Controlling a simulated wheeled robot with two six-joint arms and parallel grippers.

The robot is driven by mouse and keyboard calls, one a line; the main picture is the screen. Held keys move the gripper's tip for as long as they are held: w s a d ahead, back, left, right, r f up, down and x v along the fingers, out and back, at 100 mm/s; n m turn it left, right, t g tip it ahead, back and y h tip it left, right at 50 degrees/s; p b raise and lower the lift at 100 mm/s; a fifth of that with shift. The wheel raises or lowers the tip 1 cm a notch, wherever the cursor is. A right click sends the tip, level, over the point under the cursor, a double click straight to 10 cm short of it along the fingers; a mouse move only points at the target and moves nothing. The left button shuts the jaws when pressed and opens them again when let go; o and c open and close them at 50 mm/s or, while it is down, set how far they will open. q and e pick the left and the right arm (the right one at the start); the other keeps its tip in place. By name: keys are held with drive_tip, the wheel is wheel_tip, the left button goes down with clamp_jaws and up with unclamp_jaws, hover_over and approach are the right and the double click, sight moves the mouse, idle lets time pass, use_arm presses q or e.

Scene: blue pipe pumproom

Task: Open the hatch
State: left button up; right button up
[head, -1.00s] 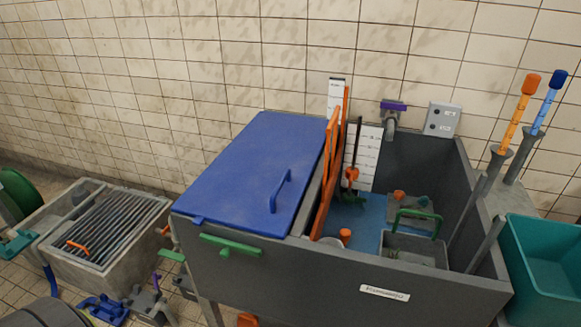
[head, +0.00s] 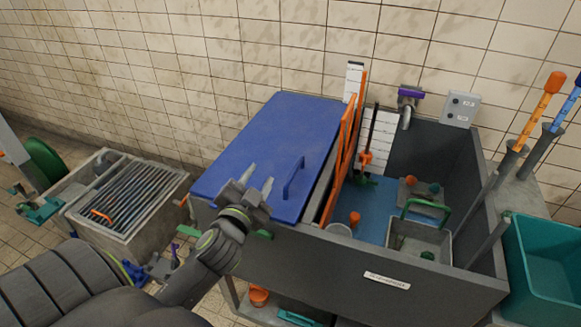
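The blue hatch (head: 275,135) lies flat and closed over the left part of the grey tank (head: 330,270). Its blue handle (head: 293,178) stands up near the front right corner of the lid. A green latch bar (head: 265,235) on the tank's front is mostly hidden behind my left arm. My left gripper (head: 258,178) is open and empty, with its two fingers pointing toward the lid, just left of the handle and apart from it. My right gripper is not in view.
An orange frame (head: 345,150) stands upright at the hatch's right edge. The tank's open right part holds a grey basket (head: 418,240) with a green handle. A teal bin (head: 545,255) stands at the right. A grated concrete trough (head: 125,200) is at the left.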

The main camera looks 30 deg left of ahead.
use_arm(q)
drive_tip(key=w+d+r+m+t+h, duration=0.2)
drive_tip(key=d+r+m+t+h, duration=0.15)
drive_tip(key=r+m+h, duration=0.35)
drive_tip(key=w+d+r+m+t+h, duration=0.2)
drive_tip(key=d+r+m+h, duration=0.3)
drive_tip(key=r+m+h, duration=0.15)
drive_tip(key=d+r+m+g+h, duration=0.1)
drive_tip(key=d+m+g+h, duration=0.4)
drive_tip(key=m+h, duration=0.3)
drive_tip(key=m+g+y, duration=0.7)
drive_tip(key=g+y, duration=0.6)
drive_tip(key=y, duration=0.2)
approach(293, 171)
drive_tip(key=p+x, duration=0.4)
drive_tip(key=x, duration=0.4)
